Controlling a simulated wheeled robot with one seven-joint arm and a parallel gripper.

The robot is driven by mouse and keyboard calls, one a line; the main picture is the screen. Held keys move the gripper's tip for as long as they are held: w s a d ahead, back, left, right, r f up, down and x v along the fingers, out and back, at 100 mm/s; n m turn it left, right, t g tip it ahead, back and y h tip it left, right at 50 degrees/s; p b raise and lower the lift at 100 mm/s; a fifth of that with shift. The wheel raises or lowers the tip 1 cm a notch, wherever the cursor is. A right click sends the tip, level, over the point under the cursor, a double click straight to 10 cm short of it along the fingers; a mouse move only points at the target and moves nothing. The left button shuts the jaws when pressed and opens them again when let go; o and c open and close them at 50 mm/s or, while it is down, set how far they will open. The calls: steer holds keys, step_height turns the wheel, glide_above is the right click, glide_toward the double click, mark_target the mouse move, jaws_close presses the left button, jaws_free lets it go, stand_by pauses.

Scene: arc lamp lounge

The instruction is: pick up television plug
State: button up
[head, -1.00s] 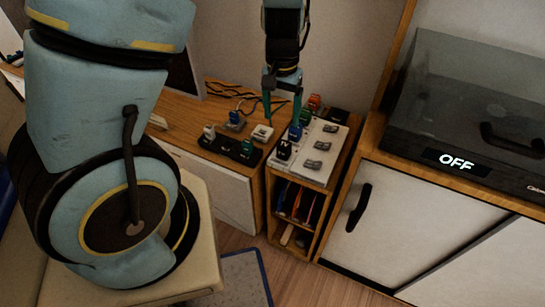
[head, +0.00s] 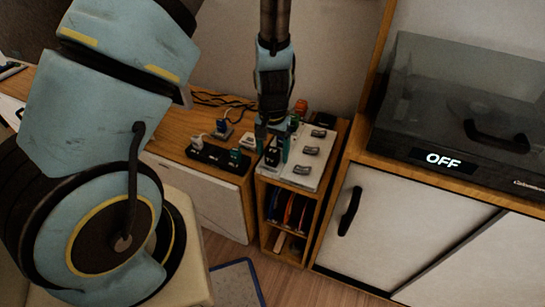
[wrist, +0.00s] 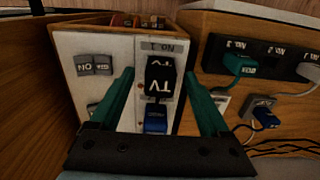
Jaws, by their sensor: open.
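The television plug is a black plug with white "TV" lettering, seen upside down in the wrist view (wrist: 159,80). It sits in a white switch panel (wrist: 85,48) on a small wooden shelf unit, and shows dark in the head view (head: 270,155). My gripper (head: 273,142) is open above the panel. In the wrist view its two green fingers (wrist: 159,74) appear on either side of the plug, with gaps between. I cannot tell whether the fingertips reach down to the plug's height. My gripper partly hides the panel in the head view.
A blue plug (wrist: 156,119) is in line with the television plug, close to it. Grey switches (wrist: 93,65) lie to one side. A black power strip (head: 214,153) with a green plug (head: 238,157) lies on the wooden cabinet.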

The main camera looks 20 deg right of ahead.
steer(key=shift+f, duration=0.35)
steer(key=shift+c, duration=0.2)
jaws_close()
